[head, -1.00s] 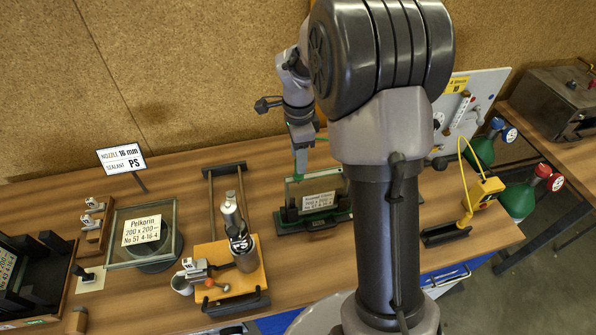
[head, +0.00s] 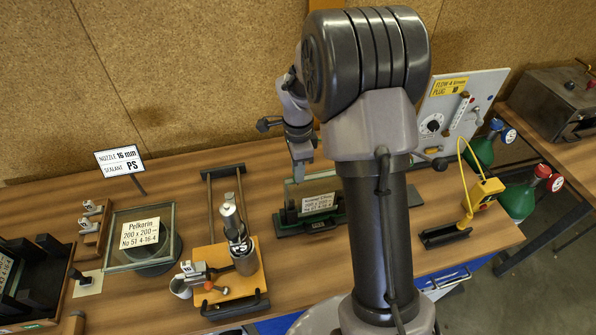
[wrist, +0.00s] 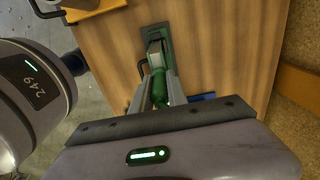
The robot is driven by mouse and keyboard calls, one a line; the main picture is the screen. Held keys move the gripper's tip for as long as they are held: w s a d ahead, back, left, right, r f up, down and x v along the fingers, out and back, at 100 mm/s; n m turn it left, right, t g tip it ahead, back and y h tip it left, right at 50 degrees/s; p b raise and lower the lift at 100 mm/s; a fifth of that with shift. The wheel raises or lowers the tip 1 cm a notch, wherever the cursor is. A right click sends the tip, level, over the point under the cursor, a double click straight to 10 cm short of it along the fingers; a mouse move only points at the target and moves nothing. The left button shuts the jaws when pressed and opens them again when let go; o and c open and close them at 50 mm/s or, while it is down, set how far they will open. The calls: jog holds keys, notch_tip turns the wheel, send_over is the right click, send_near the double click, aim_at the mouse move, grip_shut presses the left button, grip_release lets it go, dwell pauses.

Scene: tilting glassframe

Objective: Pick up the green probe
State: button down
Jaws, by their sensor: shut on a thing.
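The green probe (wrist: 158,88) shows in the wrist view, between the two fingers of my gripper (wrist: 159,97). My gripper is shut on it. In the head view my gripper (head: 299,174) points down above the left end of the stand with the labelled glass pane (head: 319,201). I cannot make out the probe there. The dark green base of the stand (head: 290,225) lies flat on the table. In the wrist view a green base (wrist: 154,35) lies just beyond the probe; I cannot tell if the probe touches it.
A wooden board (head: 213,314) with a grey cylinder and tools stands left of the stand. A yellow device (head: 485,192) with a cable is at right. A panel with a dial (head: 450,115) stands behind. Bare table (head: 300,270) shows in front of the stand.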

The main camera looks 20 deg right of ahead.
jog(key=r, duration=0.3)
jog(key=shift+s+d+r, duration=0.1)
jog(key=shift+s+r, duration=0.1)
jog(key=shift+r, duration=0.2)
jog(key=s+d, duration=0.2)
jog(key=s, duration=0.5)
jog(key=s+d+r, duration=0.1)
jog(key=s+d, duration=0.2)
jog(key=s, duration=0.4)
jog(key=shift+s+d, duration=0.15)
jog(key=shift+s, duration=0.2)
